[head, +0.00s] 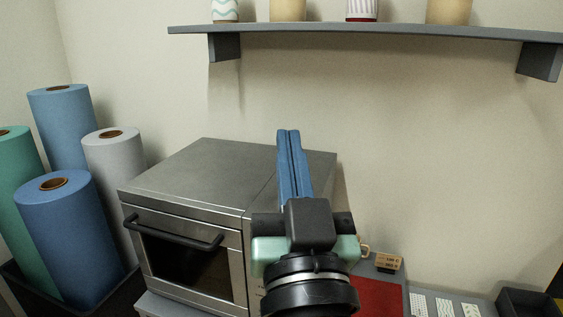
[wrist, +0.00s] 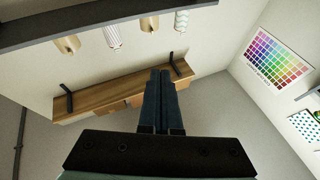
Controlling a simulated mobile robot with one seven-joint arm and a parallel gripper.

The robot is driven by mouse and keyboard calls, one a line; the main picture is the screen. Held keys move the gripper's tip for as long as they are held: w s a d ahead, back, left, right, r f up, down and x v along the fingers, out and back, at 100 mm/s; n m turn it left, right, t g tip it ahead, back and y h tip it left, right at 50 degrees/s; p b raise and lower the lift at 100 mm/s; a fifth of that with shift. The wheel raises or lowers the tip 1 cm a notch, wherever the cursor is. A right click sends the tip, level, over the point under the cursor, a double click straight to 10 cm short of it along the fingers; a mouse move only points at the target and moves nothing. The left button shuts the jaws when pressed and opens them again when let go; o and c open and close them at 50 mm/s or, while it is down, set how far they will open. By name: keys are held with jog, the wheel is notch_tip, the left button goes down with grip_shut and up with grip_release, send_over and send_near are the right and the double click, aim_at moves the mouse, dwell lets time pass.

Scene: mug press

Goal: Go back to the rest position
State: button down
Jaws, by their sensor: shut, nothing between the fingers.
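My gripper (head: 288,132) is raised in front of the oven in the head view, with its blue fingers together and nothing between them. It also shows in the wrist view (wrist: 160,74), where the dark fingers point away from the camera, side by side. The metal oven (head: 205,170) stands behind my gripper, with its door shut and a black handle across the front. My arm hides part of the oven's right side.
A grey shelf (head: 370,33) on the wall bears several cups, cut off at the top. Rolls (head: 62,220) in blue, green and grey stand at left. A red panel (head: 378,295) and a small cardboard box (head: 388,261) are at lower right. The wall space right of my gripper is clear.

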jog(key=s+a+r+t+h, duration=0.1)
jog(key=s+r+t, duration=0.1)
jog(key=s+r, duration=0.35)
jog(key=s+r+t+h, duration=0.1)
jog(key=s+r+t, duration=0.15)
jog(key=r, duration=0.65)
notch_tip(320, 180, up, 31)
jog(key=p, duration=3.1)
jog(key=shift+s, duration=0.25)
jog(key=c, duration=1.6)
grip_release()
